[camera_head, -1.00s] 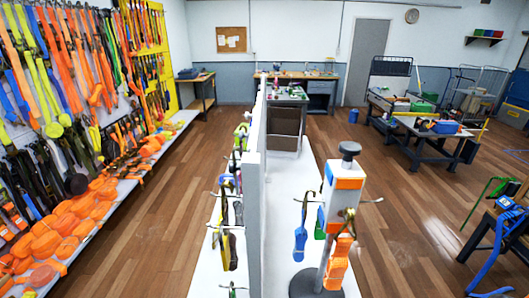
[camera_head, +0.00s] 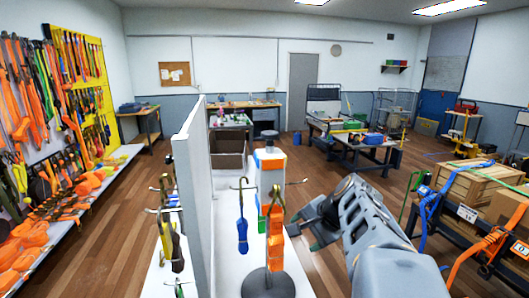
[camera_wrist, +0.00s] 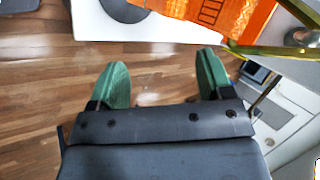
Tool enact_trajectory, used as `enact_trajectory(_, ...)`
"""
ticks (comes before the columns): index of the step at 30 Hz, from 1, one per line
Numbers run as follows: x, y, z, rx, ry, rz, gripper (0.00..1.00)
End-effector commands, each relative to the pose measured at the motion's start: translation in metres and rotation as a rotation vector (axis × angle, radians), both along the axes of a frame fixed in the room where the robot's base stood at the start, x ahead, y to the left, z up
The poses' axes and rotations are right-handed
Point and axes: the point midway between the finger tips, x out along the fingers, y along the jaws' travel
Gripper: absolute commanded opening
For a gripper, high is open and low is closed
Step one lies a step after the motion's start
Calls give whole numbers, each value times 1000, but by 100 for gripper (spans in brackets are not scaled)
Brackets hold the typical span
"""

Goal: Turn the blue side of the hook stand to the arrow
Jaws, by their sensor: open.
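The hook stand (camera_head: 270,178) is a pale post with a dark top knob (camera_head: 269,138) and a round grey base (camera_head: 268,285), standing upright on a white surface. An orange band shows near its top. A blue strap (camera_head: 242,232) hangs from a hook on the left, an orange strap (camera_head: 276,250) in front, and a bit of green between them. My gripper (camera_head: 306,236) is open and empty, just right of the orange strap. In the wrist view its green fingertips (camera_wrist: 165,80) are apart, with the orange strap (camera_wrist: 235,15) and a brass hook beyond them. I cannot make out an arrow.
A white divider panel (camera_head: 192,200) stands left of the stand, with more hooks and straps beyond it. A cart with wooden crates (camera_head: 470,190) is at the right. Wooden floor (camera_head: 335,170) lies open behind the stand.

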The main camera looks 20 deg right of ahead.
Motion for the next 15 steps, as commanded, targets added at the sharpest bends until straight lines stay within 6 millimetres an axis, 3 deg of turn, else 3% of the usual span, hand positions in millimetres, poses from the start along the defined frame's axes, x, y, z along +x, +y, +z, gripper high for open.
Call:
enact_trajectory(1,12,-22,10,160,-54,-156,73)
enact_trajectory(3,26,-35,43,411,-121,-319,73)
enact_trajectory(6,38,-36,92,758,-158,-461,73)
enact_trajectory(12,41,-38,167,1275,-122,-553,73)
enact_trajectory(15,38,-39,191,1430,-87,-550,73)
